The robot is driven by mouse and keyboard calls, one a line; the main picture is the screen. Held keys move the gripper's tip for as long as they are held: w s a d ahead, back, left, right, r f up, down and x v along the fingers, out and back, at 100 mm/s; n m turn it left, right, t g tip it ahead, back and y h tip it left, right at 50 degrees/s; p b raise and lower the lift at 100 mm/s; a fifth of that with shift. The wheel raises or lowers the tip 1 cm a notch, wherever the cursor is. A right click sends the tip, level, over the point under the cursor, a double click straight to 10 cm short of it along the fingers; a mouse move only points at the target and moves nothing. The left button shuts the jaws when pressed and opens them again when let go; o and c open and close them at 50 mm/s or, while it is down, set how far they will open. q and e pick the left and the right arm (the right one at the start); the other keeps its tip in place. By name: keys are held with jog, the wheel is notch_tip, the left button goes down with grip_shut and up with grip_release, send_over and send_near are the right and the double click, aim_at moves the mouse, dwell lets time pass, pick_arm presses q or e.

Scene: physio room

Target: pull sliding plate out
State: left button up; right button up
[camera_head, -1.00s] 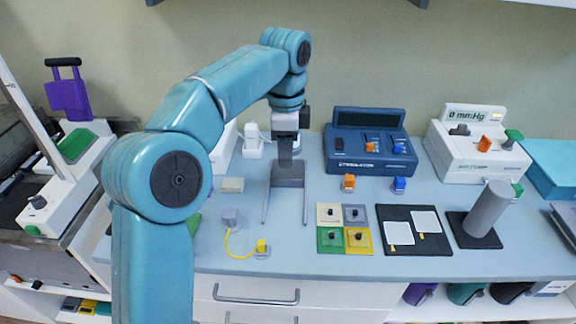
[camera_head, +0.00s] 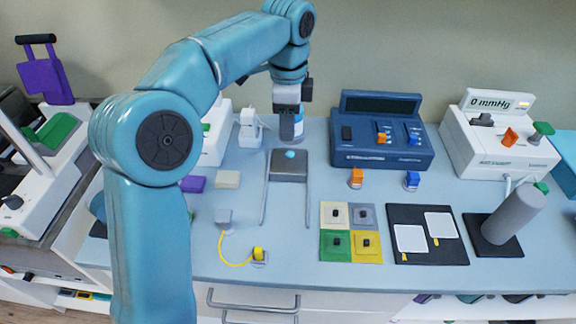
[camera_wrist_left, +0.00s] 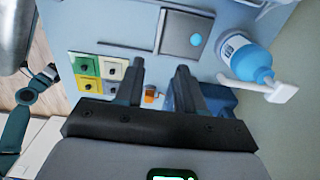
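The sliding plate, a grey square (camera_head: 287,172) with a light blue dot, sits at the far end of two thin rails on the counter. It also shows in the left wrist view (camera_wrist_left: 178,45), with the rails leading left from it. My left gripper (camera_head: 288,97) is above and behind the plate in the head view, its fingertips not visible there. In the left wrist view its two dark fingers (camera_wrist_left: 160,68) are spread apart with nothing between them, clear of the plate. My right gripper is in neither current view.
A blue-capped bottle (camera_wrist_left: 250,60) stands close behind the plate. A blue console (camera_head: 380,155) is to the right, with a white pressure unit (camera_head: 500,145) beyond. Coloured squares (camera_head: 350,246) and a black mat (camera_head: 428,252) lie in front. Counter between the rails is clear.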

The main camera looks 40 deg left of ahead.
aim_at(288, 173)
pick_arm(q)
notch_tip(288, 173, down, 14)
jog(key=shift+s+b, duration=0.1)
jog(key=shift+b, duration=1.05)
grip_shut()
